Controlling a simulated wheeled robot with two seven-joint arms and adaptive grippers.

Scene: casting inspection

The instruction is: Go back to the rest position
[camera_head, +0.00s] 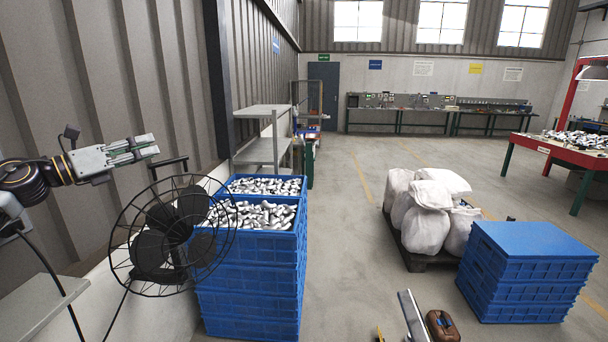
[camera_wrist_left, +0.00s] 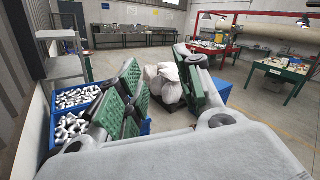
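My left gripper (camera_head: 148,147) is at the left of the head view, raised in front of the corrugated wall and above the black fan. In the left wrist view its two green-padded fingers (camera_wrist_left: 166,62) stand apart with nothing between them. My right gripper is in neither view.
A black wire-cage fan (camera_head: 172,225) stands just below my left gripper. Blue crates (camera_head: 250,272) of metal castings stand beside it. White bags (camera_head: 425,222) lie on a pallet, with closed blue crates (camera_head: 528,268) to the right. The middle floor is clear.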

